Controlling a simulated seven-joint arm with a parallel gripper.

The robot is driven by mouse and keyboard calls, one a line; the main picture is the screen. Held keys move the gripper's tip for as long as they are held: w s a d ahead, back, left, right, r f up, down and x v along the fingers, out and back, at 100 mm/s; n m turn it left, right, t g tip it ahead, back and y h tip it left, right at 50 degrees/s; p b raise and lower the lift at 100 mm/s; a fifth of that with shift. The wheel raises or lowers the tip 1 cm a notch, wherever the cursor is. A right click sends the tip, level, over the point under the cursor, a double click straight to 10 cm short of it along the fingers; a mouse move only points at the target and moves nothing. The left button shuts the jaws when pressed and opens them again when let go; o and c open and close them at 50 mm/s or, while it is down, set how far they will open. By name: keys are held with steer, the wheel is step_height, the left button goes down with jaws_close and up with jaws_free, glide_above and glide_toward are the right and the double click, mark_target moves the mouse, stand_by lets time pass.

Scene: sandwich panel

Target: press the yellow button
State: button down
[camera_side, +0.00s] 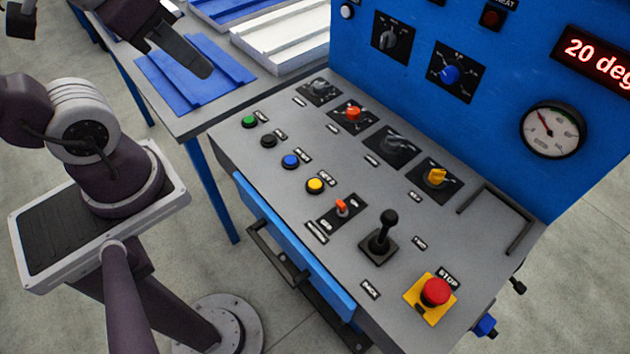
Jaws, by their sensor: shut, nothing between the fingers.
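The yellow button (316,185) is a small round cap in a pale ring on the grey sloped top of the control panel (300,150). It is at the near end of a row, after the green button (249,121), the black button (268,140) and the blue button (290,161). Nothing covers it. My gripper (204,70) is at the upper left, shut and empty. It appears over the side table, up and left of the buttons and well apart from the yellow one.
An orange toggle switch (341,207), a black joystick (382,238) and a red stop button (436,291) stand nearby on the panel. Several rotary knobs lie behind the row. A blue upright panel (480,120) rises at the back. The side table (190,122) holds blue and white panels.

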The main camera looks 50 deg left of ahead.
steer(key=w+a+f+m, duration=0.3)
steer(key=w+f+m, duration=0.3)
steer(key=w, duration=0.2)
steer(key=w+a+f+m, duration=0.3)
steer(key=w+f+m, duration=0.35)
steer(key=w, duration=0.25)
steer(key=m+h, duration=0.7)
steer(key=h, duration=0.1)
glide_above(310, 183)
step_height(310, 183, down, 11)
steer(key=shift+r, duration=0.1)
steer(key=shift+f, duration=4.4)
steer(key=shift+f, duration=0.4)
